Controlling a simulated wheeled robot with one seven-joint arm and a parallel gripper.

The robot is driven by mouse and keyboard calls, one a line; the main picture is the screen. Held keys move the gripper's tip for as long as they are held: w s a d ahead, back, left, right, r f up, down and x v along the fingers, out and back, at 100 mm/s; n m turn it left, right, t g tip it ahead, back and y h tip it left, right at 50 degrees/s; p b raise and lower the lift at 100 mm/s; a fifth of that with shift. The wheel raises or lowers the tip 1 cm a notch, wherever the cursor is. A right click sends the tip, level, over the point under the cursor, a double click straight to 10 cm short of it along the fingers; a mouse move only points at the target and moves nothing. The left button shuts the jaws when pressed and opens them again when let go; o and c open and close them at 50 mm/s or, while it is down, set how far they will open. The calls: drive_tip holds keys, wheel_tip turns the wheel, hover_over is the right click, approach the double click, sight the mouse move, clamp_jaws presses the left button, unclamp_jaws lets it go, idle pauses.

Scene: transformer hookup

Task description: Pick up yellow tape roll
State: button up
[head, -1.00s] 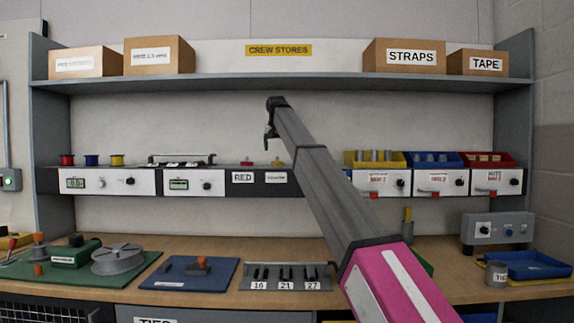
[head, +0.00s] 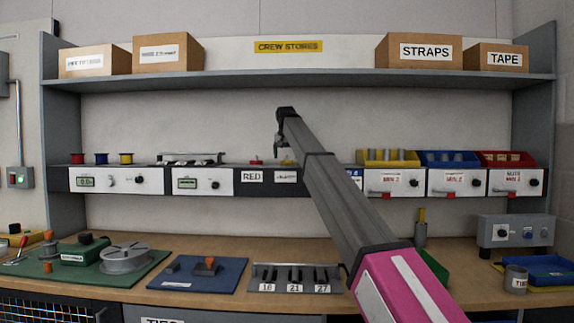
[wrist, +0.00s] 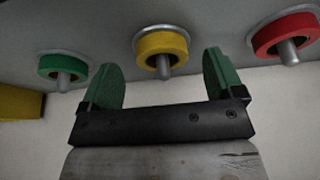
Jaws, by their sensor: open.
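The yellow tape roll (wrist: 161,52) sits on a metal peg with a round base, centred in the wrist view. In the head view it is a small yellow patch (head: 287,162) on the shelf ledge just below my gripper (head: 281,148). In the wrist view my gripper (wrist: 160,82) is open, its two green fingers standing apart. The yellow roll shows between and beyond the fingertips, with nothing held. Whether the fingers reach around it is hard to tell.
A green roll (wrist: 62,67) and a red roll (wrist: 284,38) sit on pegs on either side. The red one also shows on the ledge (head: 256,161). A shelf (head: 300,79) with boxes runs above. The workbench (head: 250,245) below holds mats and a slotted rack.

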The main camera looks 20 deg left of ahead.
sight(287, 163)
drive_tip(key=x, duration=0.2)
drive_tip(key=shift+w+f, duration=0.15)
drive_tip(key=shift+f, duration=0.2)
drive_tip(key=c, duration=1)
